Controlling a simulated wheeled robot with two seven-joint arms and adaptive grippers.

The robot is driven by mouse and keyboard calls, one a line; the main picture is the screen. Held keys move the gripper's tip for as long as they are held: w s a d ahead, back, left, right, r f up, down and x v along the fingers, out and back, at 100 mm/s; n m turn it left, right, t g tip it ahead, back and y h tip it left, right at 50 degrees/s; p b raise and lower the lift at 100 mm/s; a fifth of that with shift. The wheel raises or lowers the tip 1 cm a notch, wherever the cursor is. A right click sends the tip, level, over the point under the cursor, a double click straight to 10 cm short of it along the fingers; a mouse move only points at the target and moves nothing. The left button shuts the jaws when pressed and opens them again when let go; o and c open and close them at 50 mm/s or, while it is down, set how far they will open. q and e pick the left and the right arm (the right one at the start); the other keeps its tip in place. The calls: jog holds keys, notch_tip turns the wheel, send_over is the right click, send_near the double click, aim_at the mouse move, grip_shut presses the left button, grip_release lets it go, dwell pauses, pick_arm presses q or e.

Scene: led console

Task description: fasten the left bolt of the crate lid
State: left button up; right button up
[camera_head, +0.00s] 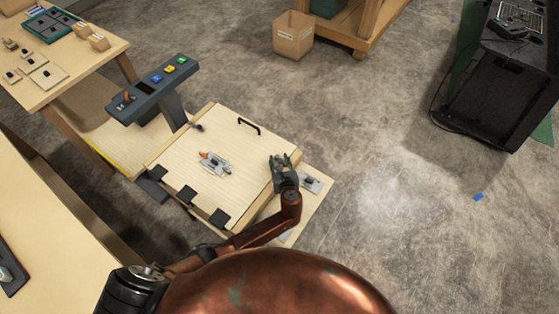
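The pale wooden crate lid (225,135) lies flat and closed, with a black handle (249,126) near its far edge. A grey metal fitting with an orange part (214,164) sits near the middle of the lid. A small dark knob-like piece (196,127) is at the lid's left edge. A small grey plate with a dark part (311,183) is just right of the lid. I cannot tell which is the left bolt. My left gripper (280,160) is over the lid's right edge, and its finger gap is too small to read. My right gripper is not in view.
A dark console (153,91) with coloured buttons stands at the lid's upper left. Wooden tables fill the left side. A cardboard box (293,36) and a black cabinet (500,95) stand beyond. The floor right is mostly clear.

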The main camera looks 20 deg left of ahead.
pick_arm(q)
jog(key=v, duration=1.2)
